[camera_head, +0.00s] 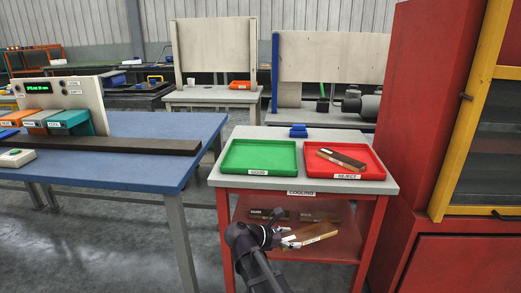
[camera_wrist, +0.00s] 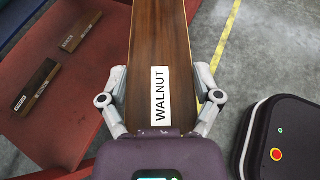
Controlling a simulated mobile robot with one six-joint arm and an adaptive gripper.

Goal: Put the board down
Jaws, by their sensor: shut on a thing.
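My gripper (camera_head: 284,240) is shut on a brown board (camera_head: 312,233) with a white label. In the wrist view the label on the held board (camera_wrist: 160,45) reads WALNUT, and the fingers (camera_wrist: 160,75) close on it from both sides. The board is in front of or just above the lower red shelf (camera_head: 335,248) of the cooling stand; whether it touches the shelf I cannot tell. Two dark labelled boards lie on that shelf, a left one (camera_head: 265,214) and a right one (camera_head: 318,216). They also show in the wrist view, one near (camera_wrist: 36,85) and one far (camera_wrist: 80,31).
On the stand's top are an empty green tray (camera_head: 258,149) and a red tray (camera_head: 374,170) holding two boards (camera_head: 342,159). A blue table (camera_head: 150,128) stands to the left. A red cabinet (camera_head: 425,110) stands close on the right. Bare floor lies between table and stand.

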